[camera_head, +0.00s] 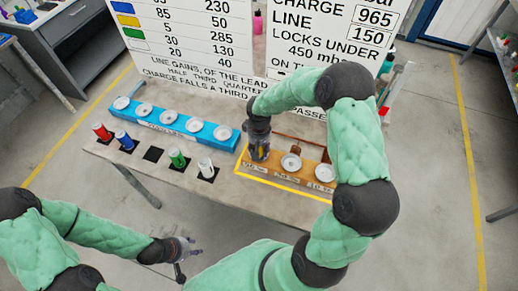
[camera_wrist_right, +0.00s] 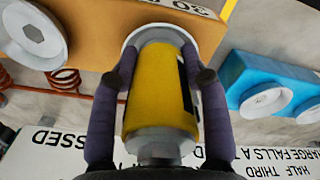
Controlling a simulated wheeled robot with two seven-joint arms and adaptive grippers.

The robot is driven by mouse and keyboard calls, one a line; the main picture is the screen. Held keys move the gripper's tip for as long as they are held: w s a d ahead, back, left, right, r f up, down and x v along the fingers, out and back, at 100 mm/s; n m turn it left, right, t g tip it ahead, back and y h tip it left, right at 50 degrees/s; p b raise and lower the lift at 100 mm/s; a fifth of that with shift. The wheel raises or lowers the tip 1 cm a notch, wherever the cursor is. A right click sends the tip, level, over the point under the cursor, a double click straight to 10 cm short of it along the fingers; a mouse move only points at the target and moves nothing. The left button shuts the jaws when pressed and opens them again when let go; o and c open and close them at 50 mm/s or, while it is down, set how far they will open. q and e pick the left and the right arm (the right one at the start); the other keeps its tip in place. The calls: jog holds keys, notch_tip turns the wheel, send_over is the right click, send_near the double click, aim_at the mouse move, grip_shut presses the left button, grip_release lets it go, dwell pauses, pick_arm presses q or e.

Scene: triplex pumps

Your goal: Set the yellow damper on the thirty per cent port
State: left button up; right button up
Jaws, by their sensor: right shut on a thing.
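The yellow damper (camera_wrist_right: 160,85) is between the two fingers of my right gripper (camera_wrist_right: 162,60) in the right wrist view. Its far end is lined up with the white flange of the port (camera_wrist_right: 132,36) beside the "30" label on the orange block (camera_wrist_right: 95,32). I cannot tell whether it is fully seated. In the head view my right gripper (camera_head: 259,150) points down over the left end of the orange block (camera_head: 272,172) and mostly hides the damper and that port. My left gripper (camera_head: 186,256) is low, apart from the table, empty, with fingers spread.
A blue block (camera_head: 178,128) with several white ports stands at the back left. Red (camera_head: 102,132), blue (camera_head: 124,140), green (camera_head: 177,158) and white (camera_head: 206,168) dampers stand in front. One black pad (camera_head: 153,154) is bare. Signboards (camera_head: 195,45) rise behind.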

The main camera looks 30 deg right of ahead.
jog(key=o, duration=1.1)
jog(key=shift+s+a+f, duration=0.1)
jog(key=shift+s+f, duration=0.1)
jog(key=shift+f, duration=0.1)
jog(key=shift+o, duration=1.4)
jog(key=shift+w+f, duration=0.15)
jog(key=shift+r+p, duration=0.55)
jog(key=shift+r, duration=0.1)
notch_tip(320, 180, up, 12)
jog(key=shift+r+p, duration=0.15)
jog(key=shift+p, duration=0.6)
